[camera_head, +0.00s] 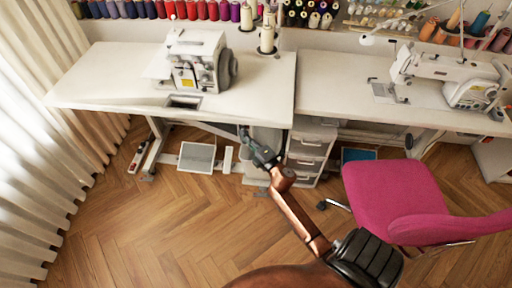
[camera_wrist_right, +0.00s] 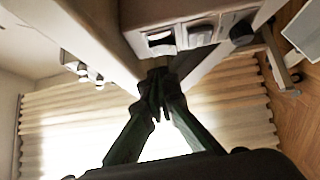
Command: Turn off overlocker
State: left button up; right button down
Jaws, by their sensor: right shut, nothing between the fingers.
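The white overlocker (camera_head: 200,62) stands on the left table (camera_head: 110,75) in the head view. My right gripper (camera_head: 245,134) is at that table's front edge, low and to the right of the overlocker. In the right wrist view its fingers (camera_wrist_right: 158,88) are shut with nothing between them. Just beyond the fingertips there, a pale box (camera_wrist_right: 178,40) with dark switch-like parts sits by the table's underside. I cannot tell whether the fingers touch it, nor the switch position. My left gripper is out of view.
A grey foot pedal (camera_head: 196,158) is under the left table, with white drawers (camera_head: 305,155) to its right. A second sewing machine (camera_head: 450,75) stands on the right table. A pink chair (camera_head: 400,195) is at right; curtains (camera_head: 35,130) hang at left. The floor in front is clear.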

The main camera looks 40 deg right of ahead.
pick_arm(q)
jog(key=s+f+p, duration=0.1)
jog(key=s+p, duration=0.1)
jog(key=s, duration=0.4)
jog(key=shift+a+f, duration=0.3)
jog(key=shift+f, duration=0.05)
pick_arm(e)
jog(key=s+a+r, duration=0.1)
jog(key=s+a, duration=0.1)
jog(key=s, duration=0.9)
jog(key=shift+a+r, duration=0.2)
jog(key=shift+a, duration=0.1)
